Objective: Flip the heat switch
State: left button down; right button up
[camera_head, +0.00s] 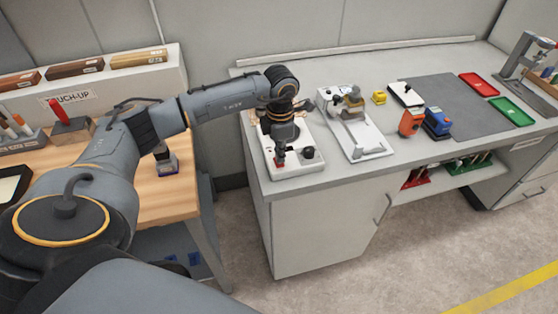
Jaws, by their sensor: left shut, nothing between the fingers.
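A white machine (292,171) stands at the left end of the grey bench. On its front part are a small red switch (280,163) and, to the right of it, a black knob (308,152). My left arm reaches in from the left, and my left gripper (280,153) points down over the red switch. The gripper is shut with nothing held. Its tips are at or just above the switch; I cannot tell whether they touch. The gripper partly hides the switch and the machine's back, so the switch position is unclear. My right gripper is not in view.
Right of the machine is another white device (365,143) with a tan part. Beyond it are orange (411,122) and blue (437,122) items, a grey mat (460,95), and red (479,84) and green (511,111) trays. A wooden table (180,198) stands left.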

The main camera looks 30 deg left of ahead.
aim_at(281, 164)
pick_arm(q)
jog(key=shift+f+b, duration=0.75)
jog(key=shift+f, duration=0.25)
dwell(0.3)
jog(key=shift+r, duration=0.1)
jog(key=shift+r+p, duration=2.05)
jog(key=shift+r, duration=1.45)
jog(key=shift+d+f, duration=0.1)
